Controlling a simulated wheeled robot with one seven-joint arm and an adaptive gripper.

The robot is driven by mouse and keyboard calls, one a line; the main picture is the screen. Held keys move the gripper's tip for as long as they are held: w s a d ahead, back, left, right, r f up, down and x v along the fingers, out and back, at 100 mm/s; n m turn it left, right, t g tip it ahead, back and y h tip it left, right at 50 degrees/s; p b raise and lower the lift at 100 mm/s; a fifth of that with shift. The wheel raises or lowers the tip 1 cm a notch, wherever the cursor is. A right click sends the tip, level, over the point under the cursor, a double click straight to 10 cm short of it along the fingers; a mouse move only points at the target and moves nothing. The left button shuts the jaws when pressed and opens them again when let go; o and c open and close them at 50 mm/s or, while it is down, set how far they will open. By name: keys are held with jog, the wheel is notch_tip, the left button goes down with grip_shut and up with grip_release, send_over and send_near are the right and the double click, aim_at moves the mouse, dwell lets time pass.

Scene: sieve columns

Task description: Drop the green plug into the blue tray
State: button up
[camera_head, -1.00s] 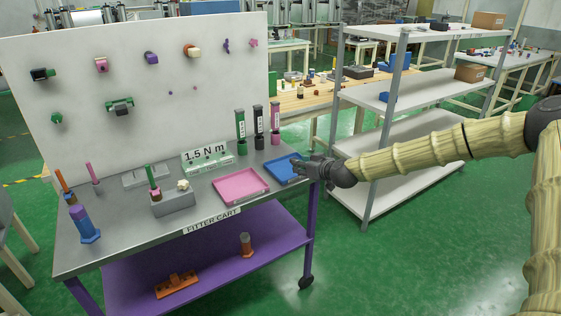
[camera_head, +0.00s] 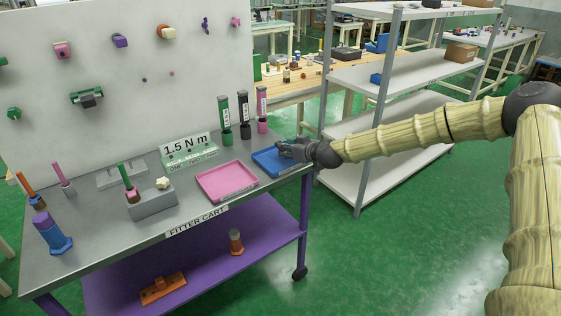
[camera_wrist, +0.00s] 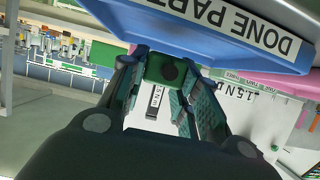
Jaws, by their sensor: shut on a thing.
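The blue tray (camera_head: 264,168) lies at the right end of the grey cart top, beside the pink tray. My gripper (camera_head: 289,148) is at the blue tray's right rear side in the head view; its fingers and what they hold are too small to make out there. In the wrist view my gripper (camera_wrist: 165,85) is shut on the green plug (camera_wrist: 160,69), which shows as a green block with a dark round spot between the fingertips. The blue tray's labelled wall (camera_wrist: 180,28) fills the top of the wrist view, close to the plug; I cannot tell whether they touch.
The pink tray (camera_head: 227,182) is left of the blue one. Upright green, black and pink tubes (camera_head: 244,115) stand behind the trays. A grey block (camera_head: 150,204) with a green-topped peg is further left. A white shelf rack (camera_head: 385,85) stands right of the cart.

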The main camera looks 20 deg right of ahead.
jog(key=shift+w+a+f+b, duration=0.1)
jog(key=shift+f+b, duration=0.3)
jog(key=shift+f, duration=0.55)
jog(key=o, duration=1.3)
jog(key=shift+c, duration=0.2)
jog(key=v, duration=1.2)
